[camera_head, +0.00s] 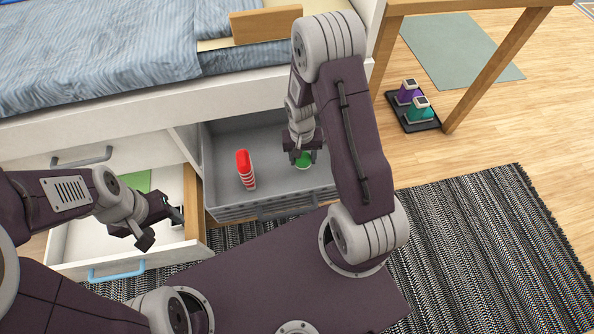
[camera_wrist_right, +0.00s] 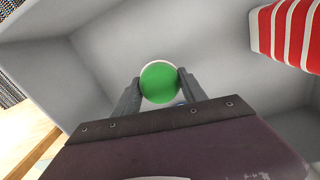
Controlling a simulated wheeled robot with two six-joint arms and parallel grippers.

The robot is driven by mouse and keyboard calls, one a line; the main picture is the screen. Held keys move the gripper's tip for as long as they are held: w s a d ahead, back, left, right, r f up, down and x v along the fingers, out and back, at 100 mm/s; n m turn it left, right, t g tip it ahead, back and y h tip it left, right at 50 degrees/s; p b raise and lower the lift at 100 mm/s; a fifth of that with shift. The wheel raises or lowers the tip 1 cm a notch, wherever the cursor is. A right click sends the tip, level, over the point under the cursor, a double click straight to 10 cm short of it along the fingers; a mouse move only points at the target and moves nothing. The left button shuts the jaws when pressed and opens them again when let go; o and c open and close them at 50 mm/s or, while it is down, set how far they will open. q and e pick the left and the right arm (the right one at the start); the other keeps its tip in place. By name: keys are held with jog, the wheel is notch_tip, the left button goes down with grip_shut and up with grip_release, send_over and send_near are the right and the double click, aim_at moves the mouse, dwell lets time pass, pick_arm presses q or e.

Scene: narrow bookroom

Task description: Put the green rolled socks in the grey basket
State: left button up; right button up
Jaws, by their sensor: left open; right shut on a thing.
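The green rolled socks (camera_head: 304,161) are between the fingers of my right gripper (camera_head: 302,157), inside the grey basket (camera_head: 224,160). In the right wrist view the green roll (camera_wrist_right: 159,82) shows as a round green end with a pale edge, gripped from both sides by my right gripper (camera_wrist_right: 158,86). The basket's grey walls surround it there; I cannot tell if the roll touches the floor. My left gripper (camera_head: 160,228) is open and empty, over the open white drawer at the left.
The white drawer (camera_head: 85,242) has a blue handle and a green item (camera_head: 137,181) inside. A bed (camera_head: 110,60) is behind. A black tray (camera_head: 412,112) with two coloured items lies under a wooden table.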

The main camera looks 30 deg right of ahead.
aim_at(302, 171)
notch_tip(302, 171, down, 5)
jog(key=shift+b, duration=1.25)
jog(key=shift+r, duration=0.2)
jog(key=o, duration=1.4)
jog(key=shift+f, duration=0.15)
jog(key=shift+c, duration=0.2)
